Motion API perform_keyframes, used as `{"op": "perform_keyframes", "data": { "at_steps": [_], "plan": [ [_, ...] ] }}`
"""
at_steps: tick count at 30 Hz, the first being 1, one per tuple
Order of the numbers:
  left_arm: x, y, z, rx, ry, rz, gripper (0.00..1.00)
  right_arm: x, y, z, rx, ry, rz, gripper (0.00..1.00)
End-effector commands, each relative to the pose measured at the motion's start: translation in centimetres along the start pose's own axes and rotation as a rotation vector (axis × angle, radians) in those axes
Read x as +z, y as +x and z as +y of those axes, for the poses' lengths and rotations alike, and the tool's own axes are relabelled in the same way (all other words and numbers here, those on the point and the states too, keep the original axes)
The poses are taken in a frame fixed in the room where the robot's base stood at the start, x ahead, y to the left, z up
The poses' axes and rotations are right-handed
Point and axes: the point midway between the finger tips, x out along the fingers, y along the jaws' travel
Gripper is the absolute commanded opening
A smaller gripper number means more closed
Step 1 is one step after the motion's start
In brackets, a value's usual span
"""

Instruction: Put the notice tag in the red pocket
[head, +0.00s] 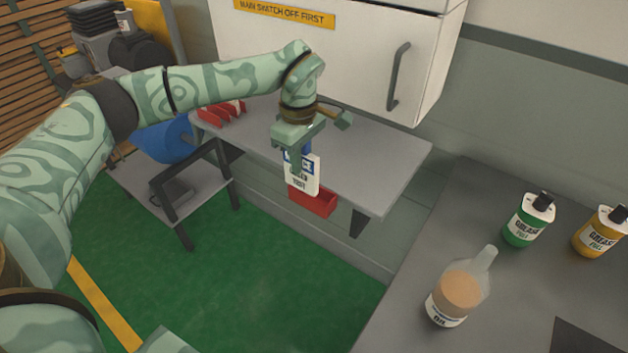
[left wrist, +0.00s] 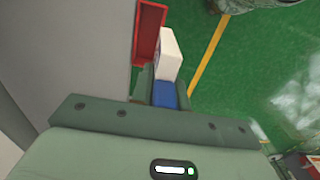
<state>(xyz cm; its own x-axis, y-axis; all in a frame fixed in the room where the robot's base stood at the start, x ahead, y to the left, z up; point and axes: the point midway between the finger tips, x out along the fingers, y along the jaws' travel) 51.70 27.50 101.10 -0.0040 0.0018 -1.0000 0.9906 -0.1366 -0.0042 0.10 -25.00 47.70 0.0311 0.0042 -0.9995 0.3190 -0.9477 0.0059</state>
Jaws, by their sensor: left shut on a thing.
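The notice tag (head: 304,178) is a white card with dark printing and a blue upper part. My left gripper (head: 298,152) is shut on its upper end and holds it hanging below the jaws, in front of the grey bench's front edge. In the left wrist view the tag (left wrist: 170,56) sticks out beyond the fingers (left wrist: 164,88). The red pocket (head: 318,203) is an open-topped box at the bench front, just below and behind the tag in the head view. In the left wrist view the red pocket (left wrist: 149,34) lies beside the tag, to its left. My right gripper is not in view.
The grey bench (head: 375,160) runs under a white cabinet (head: 370,60) with a handle. Red bins (head: 222,113) stand at its left end. A grey counter (head: 420,290) at right holds an oil bottle (head: 458,294) and grease containers (head: 527,222). The green floor is open.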

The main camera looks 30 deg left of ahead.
Motion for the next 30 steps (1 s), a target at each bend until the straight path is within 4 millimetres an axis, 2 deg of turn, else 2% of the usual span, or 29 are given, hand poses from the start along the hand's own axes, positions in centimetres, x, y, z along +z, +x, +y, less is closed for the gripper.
{"op": "perform_keyframes", "data": {
  "at_steps": [1, 3, 8, 11, 16, 27, 28, 30],
  "plan": [
    [0.4, 1.2, 0.7, -0.002, 0.000, -0.002, 0.00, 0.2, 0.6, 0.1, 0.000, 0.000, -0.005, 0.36],
    [0.6, 1.9, 1.3, -0.001, 0.000, -0.001, 0.00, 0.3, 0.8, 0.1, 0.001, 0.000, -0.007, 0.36],
    [0.9, 2.6, 2.1, 0.002, 0.002, -0.001, 0.00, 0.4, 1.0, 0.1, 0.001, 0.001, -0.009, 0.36],
    [1.2, 3.6, 2.7, 0.001, 0.002, -0.001, 0.00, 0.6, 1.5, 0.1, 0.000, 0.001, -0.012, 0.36],
    [1.2, 6.5, 2.6, -0.001, 0.003, -0.001, 0.00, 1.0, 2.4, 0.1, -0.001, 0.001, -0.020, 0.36],
    [1.1, 6.6, 2.6, 0.002, 0.003, 0.001, 0.00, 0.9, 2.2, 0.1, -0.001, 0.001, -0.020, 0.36],
    [1.1, 6.6, 2.6, 0.002, 0.003, 0.001, 0.24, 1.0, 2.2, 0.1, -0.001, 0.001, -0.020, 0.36],
    [1.1, 6.6, 2.6, 0.002, 0.003, 0.001, 0.38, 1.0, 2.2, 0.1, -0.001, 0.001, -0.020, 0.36]
  ]
}}
